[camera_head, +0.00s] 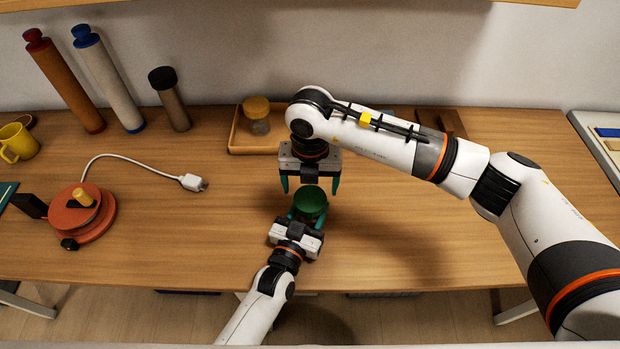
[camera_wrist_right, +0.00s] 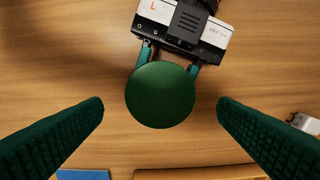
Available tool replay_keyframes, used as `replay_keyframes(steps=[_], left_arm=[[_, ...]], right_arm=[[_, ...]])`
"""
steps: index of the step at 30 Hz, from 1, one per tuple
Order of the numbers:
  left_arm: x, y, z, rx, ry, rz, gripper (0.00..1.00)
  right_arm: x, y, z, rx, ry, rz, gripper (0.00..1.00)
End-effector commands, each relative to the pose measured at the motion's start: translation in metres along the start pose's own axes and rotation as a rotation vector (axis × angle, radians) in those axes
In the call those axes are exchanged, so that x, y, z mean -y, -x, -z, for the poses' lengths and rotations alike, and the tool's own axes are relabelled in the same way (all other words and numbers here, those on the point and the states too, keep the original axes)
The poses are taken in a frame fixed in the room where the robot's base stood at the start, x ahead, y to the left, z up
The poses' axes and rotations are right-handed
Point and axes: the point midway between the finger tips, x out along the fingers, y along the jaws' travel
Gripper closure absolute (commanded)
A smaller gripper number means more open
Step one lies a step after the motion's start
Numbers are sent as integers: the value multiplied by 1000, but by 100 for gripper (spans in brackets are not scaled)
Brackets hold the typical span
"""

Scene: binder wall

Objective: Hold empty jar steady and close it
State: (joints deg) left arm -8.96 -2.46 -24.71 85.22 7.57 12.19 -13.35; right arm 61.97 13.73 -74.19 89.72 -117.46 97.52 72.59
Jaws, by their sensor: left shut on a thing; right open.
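A jar with a round dark green lid (camera_head: 310,199) stands near the middle of the table. Its lid also shows from above in the right wrist view (camera_wrist_right: 160,95). The lid hides the jar's body, so I cannot see its contents or how tightly the lid sits. My left gripper (camera_head: 309,214) is shut on the jar from the front side, its fingers partly under the lid in the right wrist view (camera_wrist_right: 170,60). My right gripper (camera_head: 310,192) points down above the jar, open, with its two fingers apart on either side of the lid and not touching it.
A wooden tray (camera_head: 240,148) with a yellow-lidded jar (camera_head: 257,113) stands behind. An orange round device (camera_head: 88,215), white cable plug (camera_head: 192,183), yellow mug (camera_head: 18,143) and capped tubes (camera_head: 110,85) are at left. The table right of the jar is clear.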

Motion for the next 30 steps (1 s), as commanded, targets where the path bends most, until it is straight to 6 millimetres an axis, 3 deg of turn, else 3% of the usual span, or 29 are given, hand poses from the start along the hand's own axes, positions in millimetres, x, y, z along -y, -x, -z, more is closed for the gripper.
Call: replay_keyframes(steps=[9, 15, 30], left_arm=[[0, 0, 0, -1, 1, 1, 100], [0, 0, 0, -1, 1, 1, 100], [0, 0, 0, -1, 1, 1, 100]], right_arm=[[1, 21, 0, -1, 527, 1, 18], [1, 30, 0, -1, 766, 1, 18], [0, 30, 0, 1, 826, 0, 18]])
